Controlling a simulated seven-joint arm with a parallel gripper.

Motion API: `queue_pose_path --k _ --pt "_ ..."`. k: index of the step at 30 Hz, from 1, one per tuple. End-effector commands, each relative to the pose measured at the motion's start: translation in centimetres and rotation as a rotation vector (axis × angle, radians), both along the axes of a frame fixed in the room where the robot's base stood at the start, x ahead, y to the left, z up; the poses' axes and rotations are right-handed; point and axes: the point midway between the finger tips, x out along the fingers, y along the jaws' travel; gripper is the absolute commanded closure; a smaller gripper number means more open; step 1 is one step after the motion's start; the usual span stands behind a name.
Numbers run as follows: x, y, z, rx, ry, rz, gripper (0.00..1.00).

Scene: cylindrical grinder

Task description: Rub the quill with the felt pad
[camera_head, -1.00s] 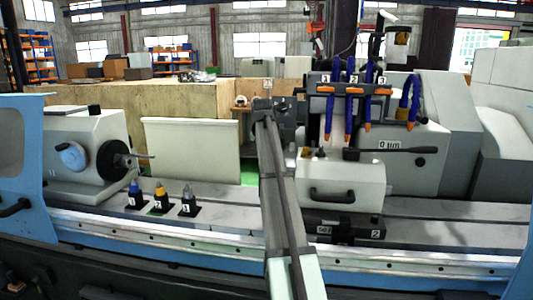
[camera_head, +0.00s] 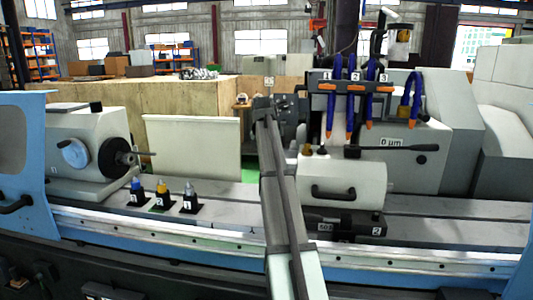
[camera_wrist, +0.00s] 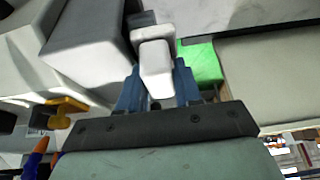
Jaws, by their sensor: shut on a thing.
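In the wrist view my gripper (camera_wrist: 156,82) has its two blue fingers shut on a small white block, which looks like the felt pad (camera_wrist: 156,62). A dark piece shows just beyond the pad. I cannot tell whether the pad touches anything. I cannot pick out the quill for certain in either view. A white housing with a black handle, apparently the tailstock (camera_head: 345,185), stands just right of my arm in the head view. My arm covers the housing's left end there, and my gripper and the pad cannot be made out in that view.
A workhead with a dark chuck (camera_head: 114,157) stands at the left. Several small labelled holders (camera_head: 162,204) stand on the machine bed. Blue coolant hoses (camera_head: 350,110) hang above the tailstock. A yellow knob (camera_wrist: 66,105) lies left of my gripper in the wrist view. Bare bed (camera_head: 230,198) separates holders and arm.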

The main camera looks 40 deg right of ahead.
Motion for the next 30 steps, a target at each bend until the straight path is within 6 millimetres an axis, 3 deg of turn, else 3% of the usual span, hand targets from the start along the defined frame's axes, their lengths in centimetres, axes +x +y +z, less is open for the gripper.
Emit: queue_pose_path --k 16,30 --pt "1.9 -1.8 0.0 -0.001 0.000 0.000 0.97" --pt "0.6 -0.7 0.1 -0.002 -0.002 0.000 0.97"
